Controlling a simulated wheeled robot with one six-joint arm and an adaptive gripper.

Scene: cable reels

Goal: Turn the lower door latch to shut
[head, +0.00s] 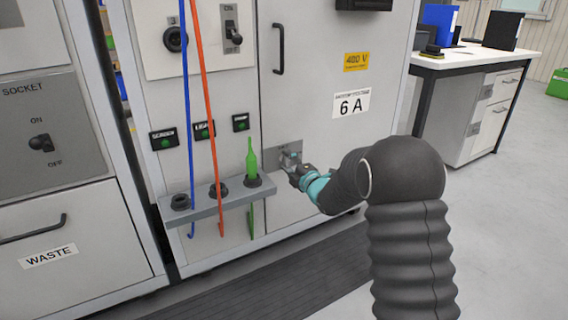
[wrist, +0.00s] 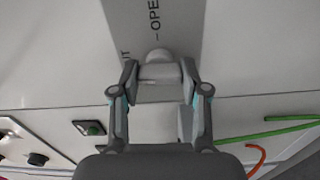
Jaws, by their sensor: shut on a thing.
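The lower door latch (wrist: 158,72) is a grey knob with a short handle on a grey plate (wrist: 180,25). The plate carries a mark reading "OPE" and part of a second word, cut off. In the head view the plate (head: 271,158) sits low on the white cabinet door, near its left edge. My gripper (head: 290,168) reaches it from the right and covers most of the latch there. In the wrist view my gripper (wrist: 160,82) has one finger on each side of the latch, shut on it. The latch's exact angle is hard to tell.
Blue (head: 185,90) and orange (head: 205,90) cables hang in front of the cabinet. A door handle (head: 278,48) is above. Open floor lies to the right.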

